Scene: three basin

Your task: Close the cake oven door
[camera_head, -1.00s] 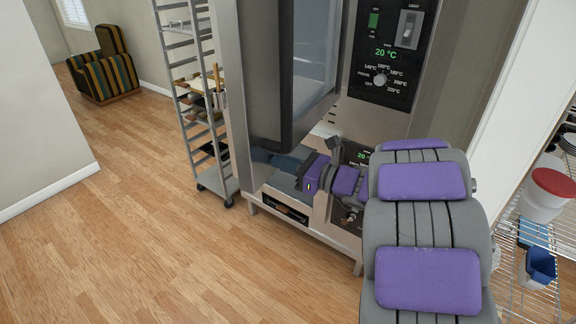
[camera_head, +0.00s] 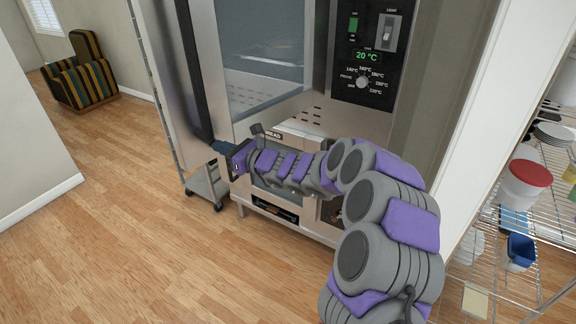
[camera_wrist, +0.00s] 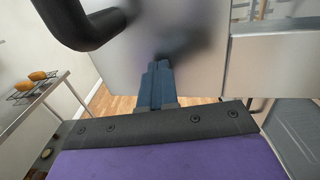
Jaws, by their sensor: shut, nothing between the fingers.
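The upper oven (camera_head: 325,50) stands open, and I take it for the cake oven. Its door (camera_head: 190,75) hangs at the left, seen nearly edge-on, swung wide from the cavity. My gripper (camera_head: 217,146) reaches left below the cavity, with its dark blue fingers at the door's lower end. In the wrist view my fingers (camera_wrist: 155,85) are together and empty, pointing at the door's metal panel (camera_wrist: 195,72), where a dark reflection shows. Whether they touch it I cannot tell. A black handle (camera_wrist: 85,28) curves at the upper left of that view.
A lower oven marked BREAD (camera_head: 272,134) sits below my arm. The wood floor (camera_head: 120,230) at front left is clear.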

